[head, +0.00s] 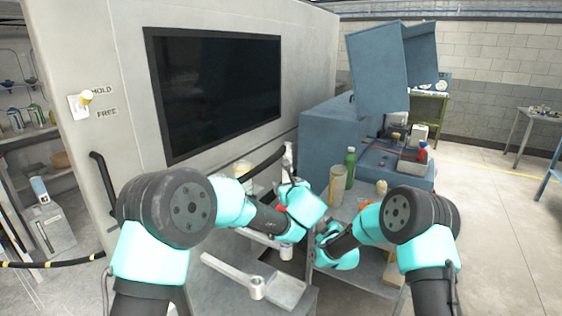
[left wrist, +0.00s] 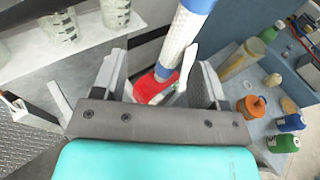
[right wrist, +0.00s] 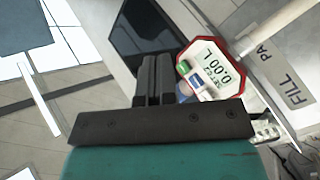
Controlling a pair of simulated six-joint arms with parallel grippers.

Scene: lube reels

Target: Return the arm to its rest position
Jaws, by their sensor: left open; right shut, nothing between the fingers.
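My left arm reaches in from the left in the head view, with its teal wrist (head: 300,208) near the middle. In the left wrist view my left gripper (left wrist: 160,72) is open. A white ribbed handle with blue bands and a red part (left wrist: 157,86) shows between its spread fingers; I cannot tell whether they touch it. My right arm comes from the right, its teal wrist (head: 338,258) low beside the left one. In the right wrist view my right gripper (right wrist: 154,65) is shut and empty.
A grey panel with a dark screen (head: 215,90) stands behind my left arm. A metal tool (head: 235,275) lies on the low grey surface in front. Open floor (head: 490,220) lies at right.

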